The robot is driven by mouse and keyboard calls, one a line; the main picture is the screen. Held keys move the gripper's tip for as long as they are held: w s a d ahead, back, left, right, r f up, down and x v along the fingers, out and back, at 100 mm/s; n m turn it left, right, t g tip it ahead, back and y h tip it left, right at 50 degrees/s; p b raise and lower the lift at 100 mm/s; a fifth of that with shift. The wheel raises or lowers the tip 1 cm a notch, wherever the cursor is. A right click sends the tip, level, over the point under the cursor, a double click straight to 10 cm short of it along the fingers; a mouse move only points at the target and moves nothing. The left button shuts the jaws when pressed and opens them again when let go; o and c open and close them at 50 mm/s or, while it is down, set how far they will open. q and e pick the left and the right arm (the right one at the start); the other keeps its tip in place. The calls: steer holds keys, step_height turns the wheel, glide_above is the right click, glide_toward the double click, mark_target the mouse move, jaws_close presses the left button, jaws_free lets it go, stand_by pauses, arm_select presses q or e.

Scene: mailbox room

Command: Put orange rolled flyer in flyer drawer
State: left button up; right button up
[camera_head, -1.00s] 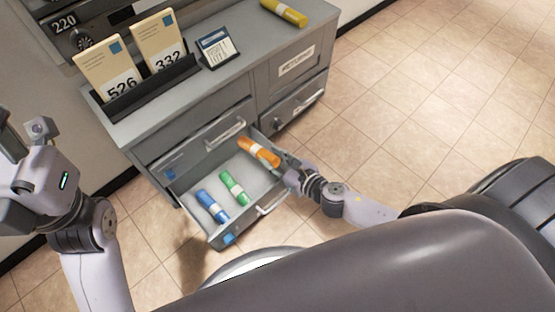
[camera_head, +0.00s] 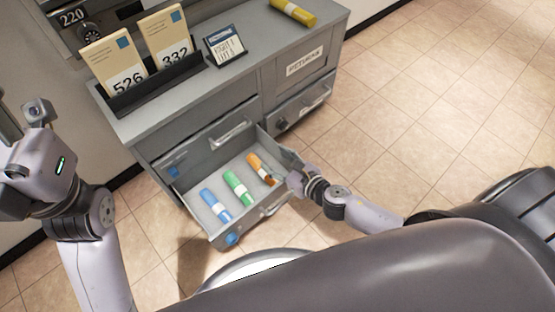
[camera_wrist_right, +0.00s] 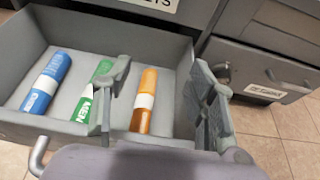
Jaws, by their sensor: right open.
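The orange rolled flyer (camera_head: 260,168) lies in the open flyer drawer (camera_head: 186,196), at its right side, to the right of a green rolled flyer (camera_head: 238,188) and a blue one (camera_head: 215,205). My right gripper (camera_head: 277,175) is at the drawer's right side by the orange flyer. In the right wrist view the orange flyer (camera_wrist_right: 145,100) lies on the drawer floor between the spread fingers of my right gripper (camera_wrist_right: 160,95), apart from both. My left gripper (camera_head: 22,120) is at the left edge, away from the drawer; its fingertips do not show clearly.
A yellow rolled flyer (camera_head: 293,11) lies on the cabinet top. A black holder (camera_head: 155,88) with cards 526 and 332 and a small sign (camera_head: 224,45) stand there. A closed returns drawer (camera_head: 303,105) is right of the open drawer. The tiled floor at right is clear.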

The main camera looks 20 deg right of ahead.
steer(key=shift+s, duration=0.1)
steer(key=v, duration=1.1)
steer(key=shift+s+d+r, duration=0.2)
steer(key=shift+s, duration=0.15)
